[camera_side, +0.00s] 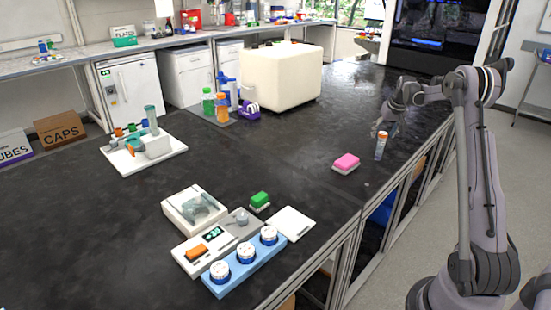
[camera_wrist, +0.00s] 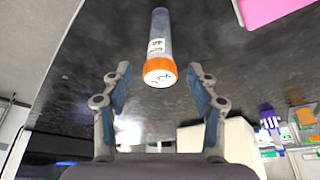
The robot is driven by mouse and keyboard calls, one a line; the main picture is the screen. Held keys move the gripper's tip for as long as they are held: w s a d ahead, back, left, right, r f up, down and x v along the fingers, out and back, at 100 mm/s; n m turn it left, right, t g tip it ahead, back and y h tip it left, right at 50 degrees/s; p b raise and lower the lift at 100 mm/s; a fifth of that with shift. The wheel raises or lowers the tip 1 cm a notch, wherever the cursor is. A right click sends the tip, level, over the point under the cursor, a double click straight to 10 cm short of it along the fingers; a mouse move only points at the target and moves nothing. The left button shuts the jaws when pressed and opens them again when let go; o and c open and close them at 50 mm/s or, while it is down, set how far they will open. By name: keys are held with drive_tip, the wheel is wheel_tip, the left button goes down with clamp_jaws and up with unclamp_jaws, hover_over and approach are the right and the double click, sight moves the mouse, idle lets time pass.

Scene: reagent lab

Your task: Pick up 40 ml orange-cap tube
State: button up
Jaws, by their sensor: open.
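The orange-cap tube (camera_side: 381,146) stands upright on the dark bench near its right edge in the side view. In the wrist view the tube (camera_wrist: 160,45) shows its orange cap with dark writing, beyond my fingertips and roughly centred between them. My gripper (camera_wrist: 158,82) is open, with one finger on each side and nothing between them. In the side view my gripper (camera_side: 394,122) is just behind and to the right of the tube; the exact gap is hard to tell there.
A pink-topped block (camera_side: 346,162) lies close to the left of the tube. A large white box (camera_side: 281,77), bottles (camera_side: 222,108) and a tube rack (camera_side: 150,148) stand farther left. Scales and a blue tray (camera_side: 232,276) sit at the front. The bench around the tube is otherwise clear.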

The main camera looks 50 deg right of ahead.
drive_tip(key=shift+w+d+f, duration=0.15)
drive_tip(key=shift+f, duration=0.4)
drive_tip(key=c, duration=0.9)
drive_tip(key=shift+r, duration=0.1)
